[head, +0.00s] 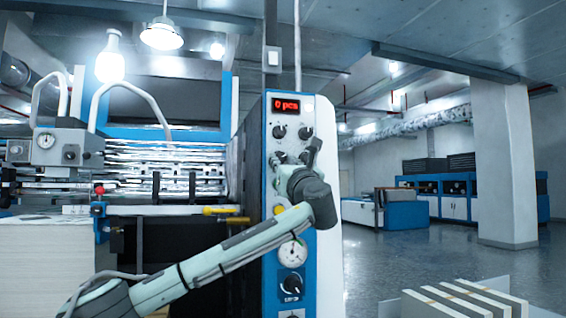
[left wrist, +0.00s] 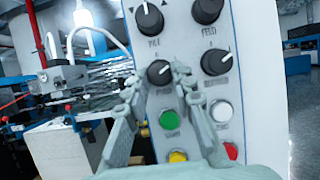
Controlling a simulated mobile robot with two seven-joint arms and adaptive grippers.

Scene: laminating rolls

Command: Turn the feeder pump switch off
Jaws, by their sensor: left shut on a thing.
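The feeder's control panel (head: 273,189) is a white and blue column with a red "0 pcs" display. The pump switch (left wrist: 158,72), a black round knob with a white pointer mark, shows in the left wrist view. Its pointer leans to the upper right; its label is blurred. My left gripper (left wrist: 160,77) is shut on this knob, one finger on each side. In the head view my left gripper (head: 297,160) is at the panel below the upper two knobs and hides most of the switch. My right gripper is in neither view.
A neighbouring black knob (left wrist: 216,60) sits close to the right finger. A green button (left wrist: 170,120), a white button (left wrist: 222,111), and yellow and red buttons lie below. A gauge (head: 292,252) and lower knob (head: 291,285) are under my arm. Paper stacks (head: 465,301) stand lower right.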

